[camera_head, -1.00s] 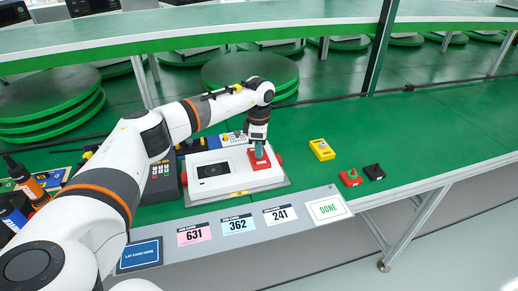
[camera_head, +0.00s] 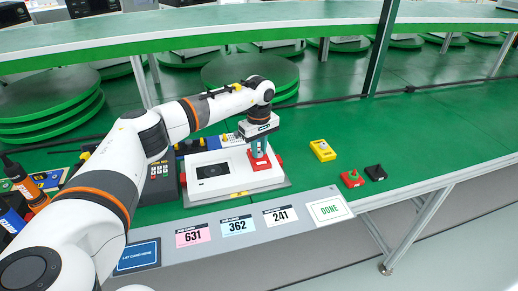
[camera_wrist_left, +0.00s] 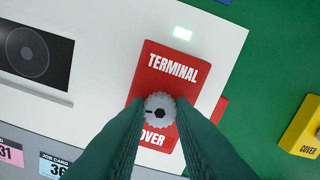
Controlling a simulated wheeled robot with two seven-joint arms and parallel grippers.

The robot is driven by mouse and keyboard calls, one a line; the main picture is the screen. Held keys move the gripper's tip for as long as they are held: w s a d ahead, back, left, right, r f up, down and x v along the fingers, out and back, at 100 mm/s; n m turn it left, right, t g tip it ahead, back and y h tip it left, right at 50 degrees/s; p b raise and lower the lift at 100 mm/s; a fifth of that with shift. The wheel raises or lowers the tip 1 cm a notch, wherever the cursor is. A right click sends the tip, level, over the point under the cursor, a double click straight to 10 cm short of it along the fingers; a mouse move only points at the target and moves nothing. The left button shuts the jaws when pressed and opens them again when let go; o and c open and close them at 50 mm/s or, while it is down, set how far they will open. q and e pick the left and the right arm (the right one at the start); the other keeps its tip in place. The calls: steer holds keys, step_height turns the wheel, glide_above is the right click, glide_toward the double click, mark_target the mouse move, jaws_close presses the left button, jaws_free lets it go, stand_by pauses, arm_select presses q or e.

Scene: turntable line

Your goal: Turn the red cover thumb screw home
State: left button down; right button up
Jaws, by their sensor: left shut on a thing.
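The red cover (camera_wrist_left: 170,80), lettered TERMINAL COVER, lies on the white unit. It also shows in the head view (camera_head: 260,164), partly behind my gripper. Its grey knurled thumb screw (camera_wrist_left: 160,110) has a dark hex centre and a small dark mark at its left. My left gripper (camera_wrist_left: 160,117) points down over the cover and is shut on the thumb screw, one finger on each side. It shows in the head view (camera_head: 258,150) too. My right gripper is in neither view.
The white unit (camera_head: 213,186) sits on the green table. A yellow cover (camera_head: 322,150), a red part (camera_head: 352,178) and a black part (camera_head: 375,172) lie to its right. Job cards and a DONE mark (camera_head: 329,210) line the front edge.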

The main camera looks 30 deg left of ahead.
mark_target(259, 152)
arm_select(q)
steer(key=shift+w+r+m, duration=0.15)
steer(key=shift+r+m, duration=0.15)
steer(key=shift+m, duration=0.3)
steer(key=c, duration=1.4)
jaws_free()
steer(key=shift+c, duration=0.2)
steer(key=shift+o, duration=1)
steer(key=shift+f, duration=0.15)
step_height(259, 152, up, 12)
steer(key=shift+b, duration=0.35)
